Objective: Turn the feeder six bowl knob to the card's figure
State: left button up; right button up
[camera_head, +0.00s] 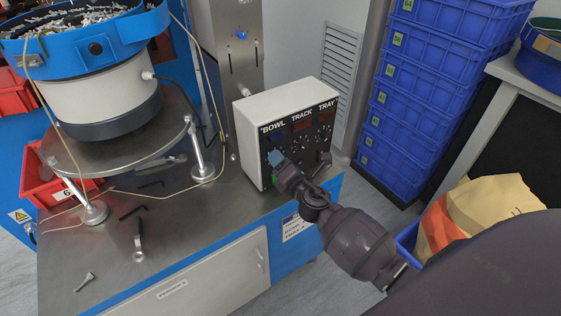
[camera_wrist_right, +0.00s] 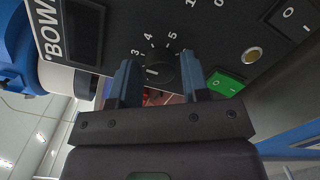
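The bowl knob (camera_wrist_right: 161,70) is a dark round dial under the BOWL lettering in the right wrist view. Its white mark points left, below the printed 3; the figures 3, 4 and 5 show around it, and lower ones are hidden by a finger. My right gripper (camera_wrist_right: 157,78) is open, with one blue finger on each side of the knob; I cannot tell whether they touch it. In the head view my right gripper (camera_head: 277,159) is at the control box's (camera_head: 285,105) left part, hiding the knob. A white card (camera_head: 295,228) hangs on the bench front, its figures too small to read surely. My left gripper is not in view.
A green switch (camera_wrist_right: 226,83) sits close right of the fingers. The blue bowl feeder (camera_head: 90,45) stands at left on a round plate. Hex keys and a wrench (camera_head: 138,240) lie on the metal bench. Stacked blue crates (camera_head: 425,100) stand at right.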

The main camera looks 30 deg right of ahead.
jog(key=c, duration=0.6)
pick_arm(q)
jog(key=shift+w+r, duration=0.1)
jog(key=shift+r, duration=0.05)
pick_arm(e)
jog(key=shift+m, duration=0.4)
pick_arm(q)
jog(key=p, duration=0.1)
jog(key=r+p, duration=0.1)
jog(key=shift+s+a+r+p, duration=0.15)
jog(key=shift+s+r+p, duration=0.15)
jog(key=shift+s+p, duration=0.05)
pick_arm(e)
jog(key=m, duration=0.7)
jog(key=shift+m+g, duration=0.3)
jog(key=shift+m, duration=0.1)
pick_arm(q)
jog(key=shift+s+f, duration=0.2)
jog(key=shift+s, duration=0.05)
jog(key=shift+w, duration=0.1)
